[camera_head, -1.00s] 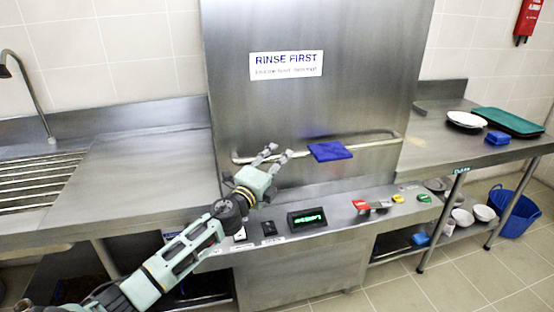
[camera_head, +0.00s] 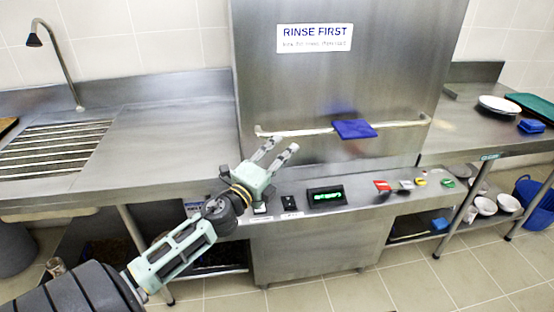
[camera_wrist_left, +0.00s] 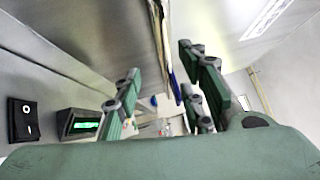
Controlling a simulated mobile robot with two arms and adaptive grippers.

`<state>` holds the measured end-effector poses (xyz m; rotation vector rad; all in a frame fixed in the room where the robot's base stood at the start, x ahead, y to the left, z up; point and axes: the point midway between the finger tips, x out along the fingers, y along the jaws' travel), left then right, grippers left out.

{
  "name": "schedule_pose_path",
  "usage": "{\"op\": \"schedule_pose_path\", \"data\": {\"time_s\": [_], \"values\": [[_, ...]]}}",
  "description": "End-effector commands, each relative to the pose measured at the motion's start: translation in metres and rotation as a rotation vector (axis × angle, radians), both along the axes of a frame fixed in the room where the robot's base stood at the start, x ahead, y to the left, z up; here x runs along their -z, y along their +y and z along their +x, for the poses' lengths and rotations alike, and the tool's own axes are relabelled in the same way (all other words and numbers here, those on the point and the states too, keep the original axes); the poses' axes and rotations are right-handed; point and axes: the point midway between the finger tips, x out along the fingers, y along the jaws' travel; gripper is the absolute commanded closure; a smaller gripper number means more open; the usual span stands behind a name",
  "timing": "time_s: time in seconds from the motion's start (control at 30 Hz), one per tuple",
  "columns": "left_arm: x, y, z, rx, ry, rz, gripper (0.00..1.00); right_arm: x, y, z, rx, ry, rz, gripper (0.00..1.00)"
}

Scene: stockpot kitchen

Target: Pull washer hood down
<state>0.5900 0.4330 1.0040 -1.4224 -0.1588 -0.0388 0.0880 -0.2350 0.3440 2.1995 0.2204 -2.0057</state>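The washer hood (camera_head: 385,70) is a big steel panel with its lower edge close to the washer's control front. Its bar handle (camera_head: 295,132) runs across the lower part, and a folded blue cloth (camera_head: 353,129) hangs over it. My left gripper (camera_head: 284,144) is in front of the hood, its fingertips just below the handle's left part. In the left wrist view the fingers (camera_wrist_left: 163,92) stand apart, and the handle (camera_wrist_left: 158,38) appears between them, running towards the cloth (camera_wrist_left: 175,86). Whether the fingers touch the bar cannot be told. My right gripper is out of view.
Below the hood is the control panel with a green display (camera_head: 326,197) and a red switch (camera_head: 382,185). A steel counter (camera_head: 160,150) with a sink faucet (camera_head: 60,60) is at left. A right table holds a white plate (camera_head: 499,105) and a green tray (camera_head: 535,105).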

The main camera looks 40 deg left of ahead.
Motion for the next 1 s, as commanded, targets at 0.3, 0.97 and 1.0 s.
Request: {"op": "schedule_pose_path", "data": {"time_s": [0.3, 0.97, 1.0], "values": [[0.003, -0.001, -0.02, 0.0, 0.0, 0.001, 0.63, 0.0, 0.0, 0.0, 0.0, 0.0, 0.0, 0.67], [0.018, -0.005, -0.029, -0.049, 0.02, -0.117, 0.63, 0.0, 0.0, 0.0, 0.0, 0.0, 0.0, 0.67], [0.027, -0.006, -0.034, -0.082, 0.035, -0.186, 0.63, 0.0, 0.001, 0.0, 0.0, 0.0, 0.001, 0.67]]}}
